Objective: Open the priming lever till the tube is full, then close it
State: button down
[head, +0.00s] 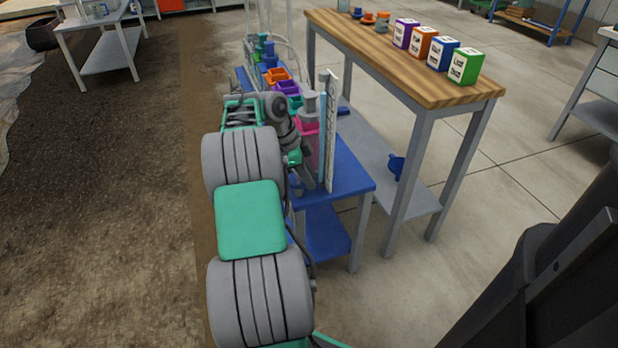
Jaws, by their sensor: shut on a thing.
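The blue skid bench (345,172) stands in the middle of the view. On its near end is a clear upright tube (309,130) with pink liquid in it, beside a tall white scale plate (333,135). The exact liquid level is hard to read from here. My gripper (294,158) is at the left side of the tube, low down, and partly hidden by my own arm. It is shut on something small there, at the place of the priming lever. The lever itself is hidden, so its angle cannot be told.
A wooden-topped table (400,60) to the right bears several coloured boxes (436,50). A blue object (396,165) is by its lower shelf. Soil lies to the left; tiled floor (500,220) is clear at right.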

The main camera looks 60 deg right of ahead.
aim_at(298, 183)
jog(key=shift+w+d+n+h+b, duration=0.15)
jog(key=shift+n+h+b, duration=0.3)
jog(key=shift+n, duration=0.65)
jog(key=shift+w+d+n+t+h, duration=0.15)
jog(key=shift+n+t+h, duration=0.1)
jog(key=shift+n, duration=0.3)
jog(key=shift+d+n+t+h, duration=0.15)
jog(key=shift+n+t, duration=0.1)
jog(key=shift+n, duration=0.3)
jog(key=c, duration=1.3)
grip_release()
jog(key=p+v, duration=0.3)
jog(key=v, duration=0.5)
jog(key=shift+d, duration=0.1)
